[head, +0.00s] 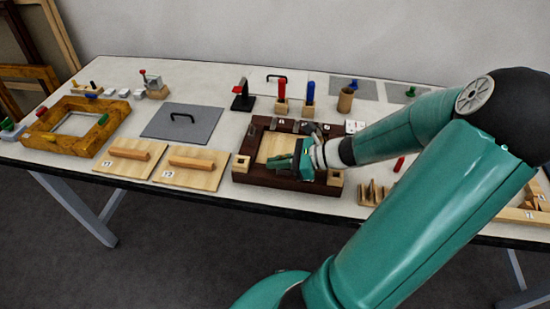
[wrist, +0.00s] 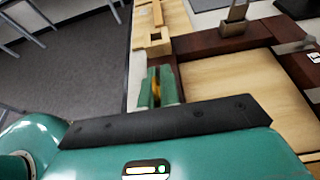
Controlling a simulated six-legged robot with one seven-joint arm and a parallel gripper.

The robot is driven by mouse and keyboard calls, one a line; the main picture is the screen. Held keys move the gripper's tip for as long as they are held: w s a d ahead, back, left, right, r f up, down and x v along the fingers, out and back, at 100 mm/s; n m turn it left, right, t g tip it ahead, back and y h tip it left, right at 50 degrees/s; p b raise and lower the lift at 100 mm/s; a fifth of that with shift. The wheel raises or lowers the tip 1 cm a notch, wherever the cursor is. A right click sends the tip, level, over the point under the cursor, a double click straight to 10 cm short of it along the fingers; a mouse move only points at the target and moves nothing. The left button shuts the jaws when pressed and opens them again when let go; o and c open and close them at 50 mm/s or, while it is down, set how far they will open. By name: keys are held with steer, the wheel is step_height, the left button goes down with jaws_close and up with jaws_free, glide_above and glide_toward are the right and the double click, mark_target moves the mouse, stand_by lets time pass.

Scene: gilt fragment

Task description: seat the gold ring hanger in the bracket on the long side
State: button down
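My gripper (head: 298,163) is low over the near side of the dark brown frame (head: 262,178). In the wrist view its green fingers (wrist: 157,90) are closed around a small gold piece (wrist: 155,86), which looks like the ring hanger; most of it is hidden between them. The frame (wrist: 205,42) surrounds a pale wooden panel (wrist: 225,85). A pale wooden block with a square opening (wrist: 155,42) is at the frame's edge beyond the fingers. I cannot tell which fitting is the bracket. Whether the gold piece touches the frame is unclear.
Two wooden lids with handles (head: 190,163) lie left of the frame. A grey plate with a black handle (head: 182,121) is behind them, and an ornate amber frame (head: 48,139) is at far left. Red and blue tools in wooden holders (head: 281,106) stand behind. A slotted wooden rack (head: 373,193) is right.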

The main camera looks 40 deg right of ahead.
steer(key=shift+s+f, duration=0.1)
steer(key=shift+s, duration=0.05)
steer(key=shift+f, duration=0.1)
steer(key=c, duration=1.6)
jaws_free()
steer(key=shift+r, duration=0.2)
steer(key=v, duration=1.2)
steer(key=shift+f, duration=0.1)
